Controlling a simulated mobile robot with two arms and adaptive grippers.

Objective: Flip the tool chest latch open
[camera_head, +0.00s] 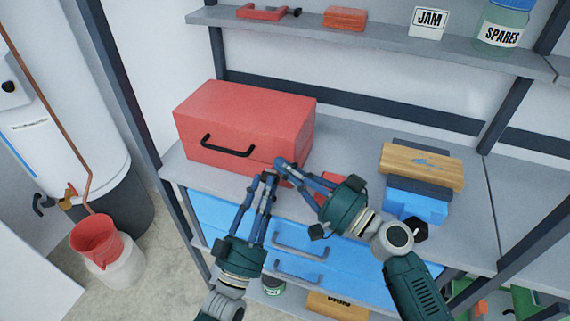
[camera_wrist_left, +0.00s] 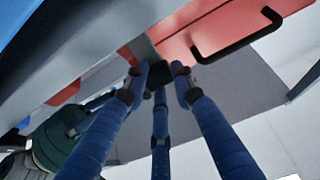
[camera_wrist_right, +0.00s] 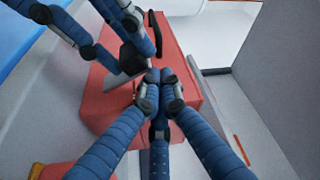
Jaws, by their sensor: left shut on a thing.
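The red tool chest (camera_head: 240,125) stands on the shelf with a black handle (camera_head: 228,146) on its front. Its latch shows as a grey strip (camera_wrist_left: 141,48) at the front in the left wrist view and is mostly hidden by the fingers in the head view. My left gripper (camera_head: 268,178) is at the lower right of the chest front, its fingers shut around a small dark piece at the latch. My right gripper (camera_head: 282,164) is just beside it at the chest's right front corner. Its fingertips are together in the right wrist view (camera_wrist_right: 160,84), with nothing visible between them.
Blue drawers (camera_head: 235,222) with grey handles are below. The upper shelf (camera_head: 370,43) holds a jam box and a spares jar.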

